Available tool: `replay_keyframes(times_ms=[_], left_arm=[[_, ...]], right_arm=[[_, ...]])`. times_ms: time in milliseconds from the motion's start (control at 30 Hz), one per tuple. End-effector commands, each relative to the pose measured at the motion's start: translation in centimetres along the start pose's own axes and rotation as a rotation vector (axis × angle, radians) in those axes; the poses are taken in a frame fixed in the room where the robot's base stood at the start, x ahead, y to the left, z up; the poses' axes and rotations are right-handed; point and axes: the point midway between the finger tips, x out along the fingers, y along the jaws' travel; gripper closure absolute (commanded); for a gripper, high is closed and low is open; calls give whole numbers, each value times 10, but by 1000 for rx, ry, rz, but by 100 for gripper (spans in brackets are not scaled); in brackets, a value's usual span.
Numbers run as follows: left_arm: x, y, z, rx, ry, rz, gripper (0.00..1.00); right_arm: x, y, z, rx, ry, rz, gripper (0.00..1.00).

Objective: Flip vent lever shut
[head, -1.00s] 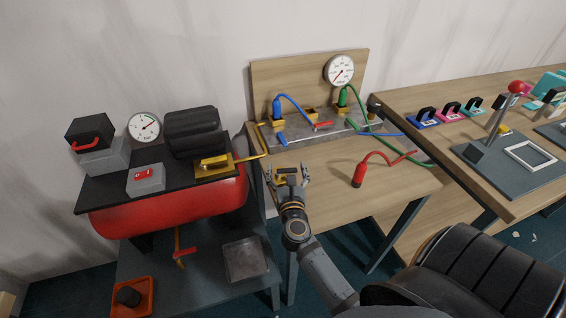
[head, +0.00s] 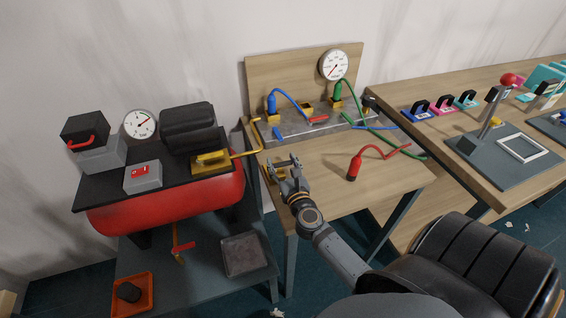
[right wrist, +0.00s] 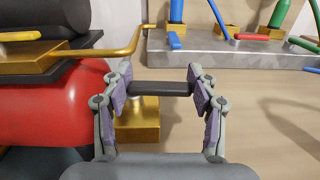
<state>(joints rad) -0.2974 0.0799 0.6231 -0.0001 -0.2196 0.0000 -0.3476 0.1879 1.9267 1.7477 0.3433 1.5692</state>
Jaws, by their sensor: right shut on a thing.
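My right gripper (head: 283,161) is at the left front corner of the middle bench. In the right wrist view, its fingers (right wrist: 160,88) are shut on the two ends of a short black bar (right wrist: 160,88). A brass block (right wrist: 137,118) shows below and behind the bar; it also shows beside the gripper in the head view (head: 270,174). The bar may be the vent lever's grip, but no label shows and the fingers hide how it joins the block. My left gripper is not in view.
A red compressor tank (head: 165,205) stands close on the left, with a brass pipe (head: 246,149) running to the bench. A grey manifold (head: 300,122) with blue and green hoses lies behind. A red hose plug (head: 354,168) lies on the bench to the right.

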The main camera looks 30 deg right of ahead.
Motion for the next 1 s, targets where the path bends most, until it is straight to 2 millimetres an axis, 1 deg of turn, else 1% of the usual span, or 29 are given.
replay_keyframes(times_ms=[133,400,433,600,933,1000], left_arm=[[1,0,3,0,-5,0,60],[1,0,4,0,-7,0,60],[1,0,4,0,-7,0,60],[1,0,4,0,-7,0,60],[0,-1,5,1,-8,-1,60],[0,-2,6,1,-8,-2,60]], right_arm=[[1,-1,-2,-3,5,54,72],[1,0,-3,0,6,59,72],[1,0,-3,0,6,59,39],[1,0,-3,0,7,58,17],[1,0,-2,0,4,58,17],[-2,0,-2,0,4,58,17]])
